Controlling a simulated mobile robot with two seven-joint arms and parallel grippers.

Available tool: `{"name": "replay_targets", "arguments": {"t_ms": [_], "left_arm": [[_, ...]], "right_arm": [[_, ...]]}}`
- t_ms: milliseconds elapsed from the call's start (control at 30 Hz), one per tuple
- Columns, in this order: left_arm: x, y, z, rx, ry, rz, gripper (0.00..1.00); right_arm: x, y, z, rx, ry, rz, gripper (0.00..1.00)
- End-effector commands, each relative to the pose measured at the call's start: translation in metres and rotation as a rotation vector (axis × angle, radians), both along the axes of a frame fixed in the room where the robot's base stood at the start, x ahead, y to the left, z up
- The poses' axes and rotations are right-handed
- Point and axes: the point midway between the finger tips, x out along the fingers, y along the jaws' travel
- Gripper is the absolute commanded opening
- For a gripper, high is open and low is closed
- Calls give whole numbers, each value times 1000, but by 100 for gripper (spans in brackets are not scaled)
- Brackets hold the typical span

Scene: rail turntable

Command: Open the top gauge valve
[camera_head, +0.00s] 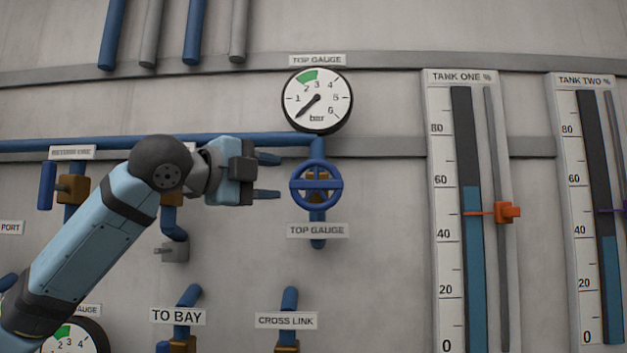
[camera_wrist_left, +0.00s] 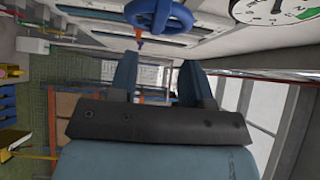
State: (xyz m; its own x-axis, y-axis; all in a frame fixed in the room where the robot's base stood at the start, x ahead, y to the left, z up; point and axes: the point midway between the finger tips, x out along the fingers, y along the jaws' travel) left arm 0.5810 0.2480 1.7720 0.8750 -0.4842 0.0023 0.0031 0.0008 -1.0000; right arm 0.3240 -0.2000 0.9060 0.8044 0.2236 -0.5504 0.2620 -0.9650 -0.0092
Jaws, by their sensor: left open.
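The top gauge valve has a blue handwheel (camera_head: 316,185) on a vertical blue pipe, just below the round top gauge (camera_head: 317,100). The gauge needle points to the low left end of its dial, below the 1. A "TOP GAUGE" label (camera_head: 317,230) sits under the wheel. My left gripper (camera_head: 268,176) is open and empty, just left of the wheel, with its two fingers pointing right toward it and apart from it. In the left wrist view the handwheel (camera_wrist_left: 160,15) shows at the top, beyond the open fingers (camera_wrist_left: 157,80), and the gauge (camera_wrist_left: 270,8) is at the upper right. My right gripper is not in view.
A horizontal blue pipe (camera_head: 235,139) runs along the wall above the gripper. The tank one level panel (camera_head: 436,205) with an orange pointer stands to the right. "TO BAY" (camera_head: 178,317) and "CROSS LINK" (camera_head: 286,321) labels and pipes are below. The wall right of the wheel is clear.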

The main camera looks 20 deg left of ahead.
Motion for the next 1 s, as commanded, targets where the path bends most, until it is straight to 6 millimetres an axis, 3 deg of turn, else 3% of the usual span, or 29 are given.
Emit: {"name": "replay_targets", "arguments": {"t_ms": [200, 400, 600, 900, 1000], "left_arm": [[43, -25, 3, 0, 4, -2, 45], [72, -40, 2, -1, 3, -1, 45], [85, -47, 0, 0, 1, -1, 45], [87, -48, -1, 0, 1, 0, 45], [87, -48, -1, 0, 1, 0, 22]], "right_arm": [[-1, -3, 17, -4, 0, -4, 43], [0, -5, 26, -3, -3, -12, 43], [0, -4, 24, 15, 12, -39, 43], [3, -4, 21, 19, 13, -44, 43], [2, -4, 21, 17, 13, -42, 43]]}}
